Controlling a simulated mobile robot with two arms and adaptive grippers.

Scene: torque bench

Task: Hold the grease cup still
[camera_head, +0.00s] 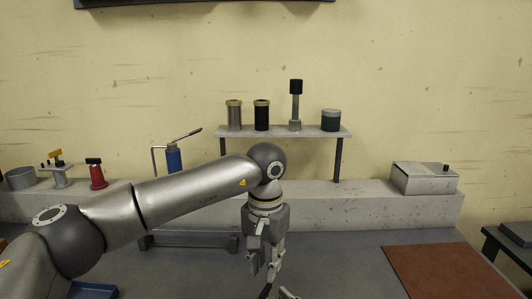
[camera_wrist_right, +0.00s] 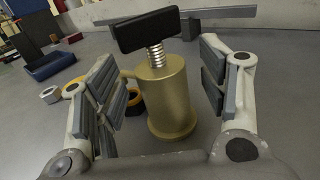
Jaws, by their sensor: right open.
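The grease cup, which I take to be the brass cylinder (camera_wrist_right: 168,100) with a threaded screw and black crossbar on top, stands upright on the grey bench in the right wrist view. My right gripper (camera_wrist_right: 162,88) is open, with one finger on each side of the brass body. A gap shows at the right finger; contact at the left finger is unclear. I cannot make out the cup in the head view.
A blue tray (camera_wrist_right: 48,66) is at the left. A raised shelf (camera_head: 285,131) holds several cylinders. A brown mat (camera_head: 445,272) lies at the right.

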